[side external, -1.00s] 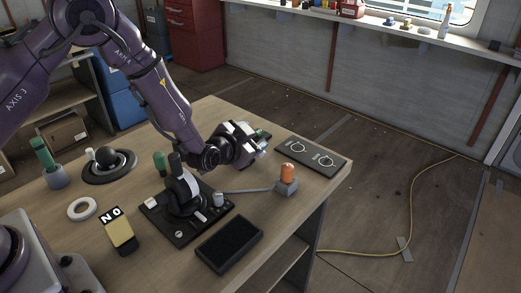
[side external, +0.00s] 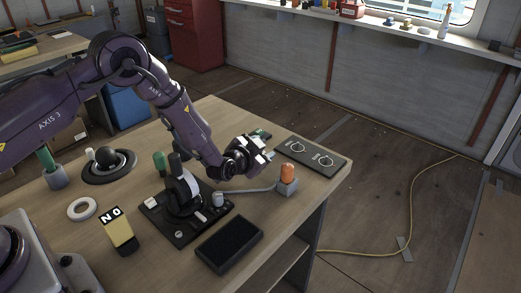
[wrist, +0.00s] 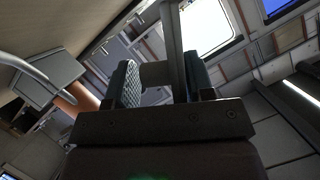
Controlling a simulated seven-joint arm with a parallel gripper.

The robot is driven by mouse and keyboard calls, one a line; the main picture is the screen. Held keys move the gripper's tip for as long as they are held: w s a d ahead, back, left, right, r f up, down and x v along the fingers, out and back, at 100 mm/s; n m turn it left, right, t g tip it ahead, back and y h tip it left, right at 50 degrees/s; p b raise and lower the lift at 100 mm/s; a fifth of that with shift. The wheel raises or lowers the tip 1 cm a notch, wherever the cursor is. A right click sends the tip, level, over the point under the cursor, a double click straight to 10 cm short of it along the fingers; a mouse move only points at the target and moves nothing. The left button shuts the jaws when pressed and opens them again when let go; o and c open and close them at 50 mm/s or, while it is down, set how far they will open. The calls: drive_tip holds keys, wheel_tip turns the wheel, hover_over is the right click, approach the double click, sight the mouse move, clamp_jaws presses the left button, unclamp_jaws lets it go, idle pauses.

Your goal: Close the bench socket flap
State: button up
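My gripper is low over the bench, left of a dark panel with two rings (side external: 311,154). In the wrist view, the fingers (wrist: 160,85) stand apart with ribbed teal pads. A dark upright bar (wrist: 173,40) shows between them, nearer the right finger; I cannot tell whether it touches.
A black tray (side external: 229,244) lies at the bench front. The bench's right edge is close to the panel.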

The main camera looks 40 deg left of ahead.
clamp_jaws()
